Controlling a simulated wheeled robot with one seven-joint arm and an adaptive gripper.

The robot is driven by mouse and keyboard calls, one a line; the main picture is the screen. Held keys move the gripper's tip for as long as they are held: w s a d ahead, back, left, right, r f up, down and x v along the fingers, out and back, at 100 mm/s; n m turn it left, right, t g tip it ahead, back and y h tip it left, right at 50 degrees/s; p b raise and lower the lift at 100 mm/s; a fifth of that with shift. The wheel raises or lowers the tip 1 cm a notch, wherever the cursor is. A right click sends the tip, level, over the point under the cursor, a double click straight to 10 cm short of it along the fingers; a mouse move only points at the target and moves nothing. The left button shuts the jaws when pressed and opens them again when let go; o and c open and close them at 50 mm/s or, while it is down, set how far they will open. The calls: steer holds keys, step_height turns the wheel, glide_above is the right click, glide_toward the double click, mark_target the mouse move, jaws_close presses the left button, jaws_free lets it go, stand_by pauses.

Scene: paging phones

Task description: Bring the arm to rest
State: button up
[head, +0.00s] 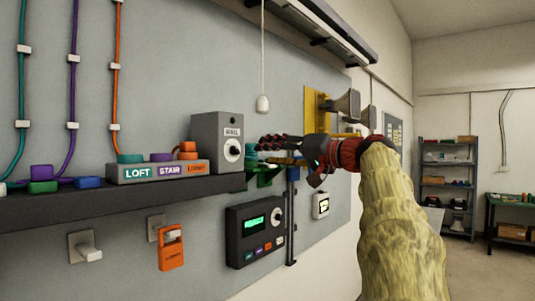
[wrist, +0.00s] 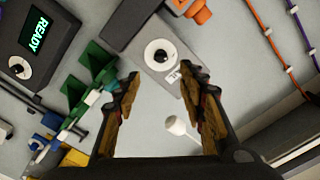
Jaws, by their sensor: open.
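My gripper (head: 270,151) is at the end of my outstretched arm, in front of the wall panel, near the right side of a grey box with a dial (head: 217,141). In the wrist view my gripper (wrist: 161,84) has its two fingers spread wide, with nothing between them. The grey dial box (wrist: 158,50) lies beyond the fingertips there. Green brackets (wrist: 90,80) show left of the left finger. In the head view my gripper partly hides the green bracket (head: 262,178).
Below are a black panel with a lit screen (head: 256,234) and an orange piece on a hook (head: 171,250). A pull cord knob (head: 262,104) hangs above. Horns (head: 349,103) project behind my gripper. Floor shows at right.

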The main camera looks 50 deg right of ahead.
stand_by(0.5)
steer(key=s+d+f+m+g+h, duration=0.1)
steer(key=d+f+m+g+h, duration=0.15)
steer(key=f, duration=0.75)
steer(key=d+f+m+g+h, duration=0.1)
steer(key=d+f+m+g, duration=0.15)
steer(key=f, duration=0.75)
steer(key=s+a+f+n+g, duration=0.1)
steer(key=s+a+f+g, duration=0.15)
steer(key=a+f, duration=0.6)
steer(key=s+a+f+n+g+p, duration=0.1)
steer(key=s+a+f+n+g, duration=0.4)
steer(key=a+f, duration=0.65)
steer(key=s+a+f+n+g, duration=0.1)
steer(key=s+a+f+n, duration=0.1)
steer(key=s+a+f, duration=0.75)
steer(key=a+n+t+y, duration=0.1)
steer(key=a+n, duration=0.4)
steer(key=a, duration=0.8)
steer(key=shift+s+f+y+p, duration=0.35)
steer(key=shift+s+y+p, duration=0.05)
steer(key=shift+y+p, duration=0.05)
